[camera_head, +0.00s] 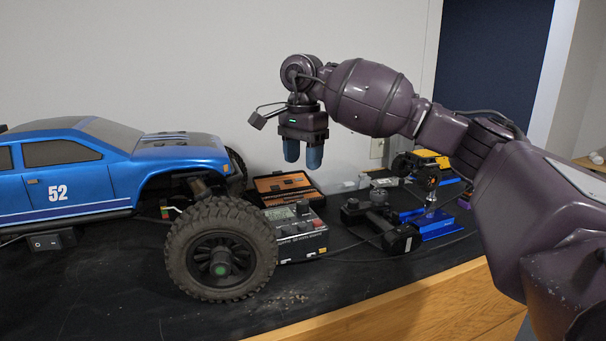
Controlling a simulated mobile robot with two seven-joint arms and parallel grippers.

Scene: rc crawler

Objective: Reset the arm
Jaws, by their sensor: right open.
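My right arm reaches in from the right edge, and its purple links run across the upper right of the head view. My right gripper (303,154) points down with two blue fingertips and a small gap between them. It is open and empty. It hangs above the back of the bench, over or in front of an orange-and-black tool case (287,186); the exact height is hard to tell. My left gripper is not in view.
A blue RC crawler (77,180) marked 52 stands at left, its big front wheel (220,249) near the bench edge. The black bench top (345,283) is clear in front.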

